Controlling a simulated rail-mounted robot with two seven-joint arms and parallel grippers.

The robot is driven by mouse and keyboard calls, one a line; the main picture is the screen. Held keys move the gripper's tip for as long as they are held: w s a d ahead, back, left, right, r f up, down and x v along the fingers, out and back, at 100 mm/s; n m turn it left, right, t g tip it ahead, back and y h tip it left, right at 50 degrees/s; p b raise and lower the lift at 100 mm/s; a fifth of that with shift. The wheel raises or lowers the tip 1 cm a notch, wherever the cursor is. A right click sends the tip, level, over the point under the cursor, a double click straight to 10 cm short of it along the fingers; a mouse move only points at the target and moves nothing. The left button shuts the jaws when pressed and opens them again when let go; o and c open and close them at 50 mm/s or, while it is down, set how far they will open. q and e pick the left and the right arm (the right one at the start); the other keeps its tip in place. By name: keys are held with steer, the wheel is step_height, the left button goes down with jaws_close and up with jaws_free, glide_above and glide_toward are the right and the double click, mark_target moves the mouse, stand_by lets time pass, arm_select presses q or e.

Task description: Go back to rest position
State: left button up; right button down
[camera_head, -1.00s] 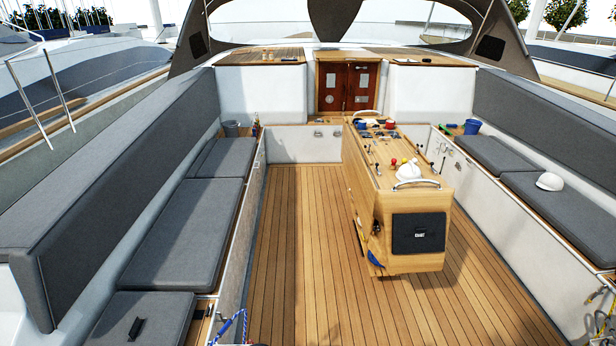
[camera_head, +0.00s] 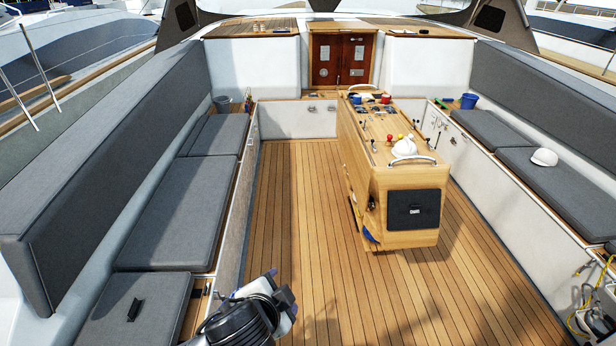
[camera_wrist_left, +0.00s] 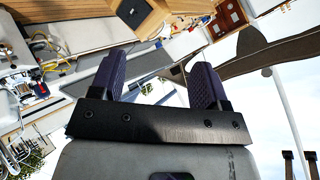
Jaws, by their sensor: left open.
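My left gripper (camera_wrist_left: 157,80) shows in the left wrist view with its two purple fingers spread apart and nothing between them. That view is tilted, with the wooden console and cockpit in its upper part and sky lower right. In the head view my left arm (camera_head: 245,318) comes in at the bottom, over the teak floor beside the left bench; its fingertips are not clear there. My right gripper is in neither view.
A wooden console (camera_head: 388,190) with a white helmet (camera_head: 403,147) and small tools stands on the teak floor (camera_head: 290,210). Grey-cushioned benches (camera_head: 183,215) line both sides. The middle floor is clear.

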arm_select(q)
steer(key=s+a+r+n+t+p, duration=0.2)
steer(key=s+a+r+n, duration=0.2)
steer(key=a, duration=0.2)
steer(key=s+a+f+n+g+y+p, duration=0.1)
steer(key=s+a+f+n, duration=0.3)
steer(key=s+a+f, duration=0.15)
steer(key=s+a+f+n+g+p, duration=0.1)
steer(key=s+a+f+g, duration=0.1)
steer(key=s+f, duration=0.5)
steer(key=s+a+f+n+g+y+p, duration=0.1)
steer(key=s+f+g, duration=0.4)
steer(key=s, duration=0.8)
step_height(320, 180, down, 3)
steer(key=shift+a+f+n+p, duration=0.15)
steer(key=shift+a+n+p, duration=0.15)
steer(key=shift+a+p, duration=0.4)
